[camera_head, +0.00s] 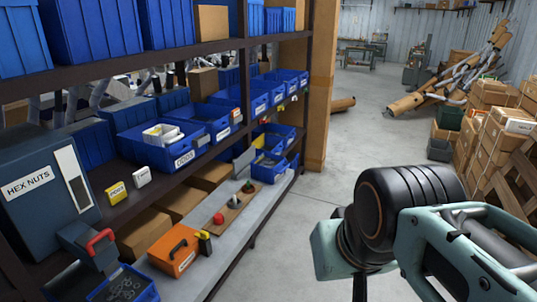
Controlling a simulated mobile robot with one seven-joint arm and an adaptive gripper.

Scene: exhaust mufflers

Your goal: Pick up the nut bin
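A large grey-blue box (40,185) labelled "HEX NUTS" stands on the shelf at the left, with a pale window strip on its front. Below it, a blue open bin (128,287) holds small ring-like metal pieces and is cut off by the bottom edge. I cannot tell for sure which of the two is the nut bin. My arm, teal and black, fills the lower right, apart from the shelf. My gripper's fingers do not show.
The shelf rack (225,60) carries several blue bins, with an orange case (173,250) and a wooden board (237,207) on its lower shelf. Stacked cartons (500,140) stand at the right. The grey floor (350,140) between is mostly clear.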

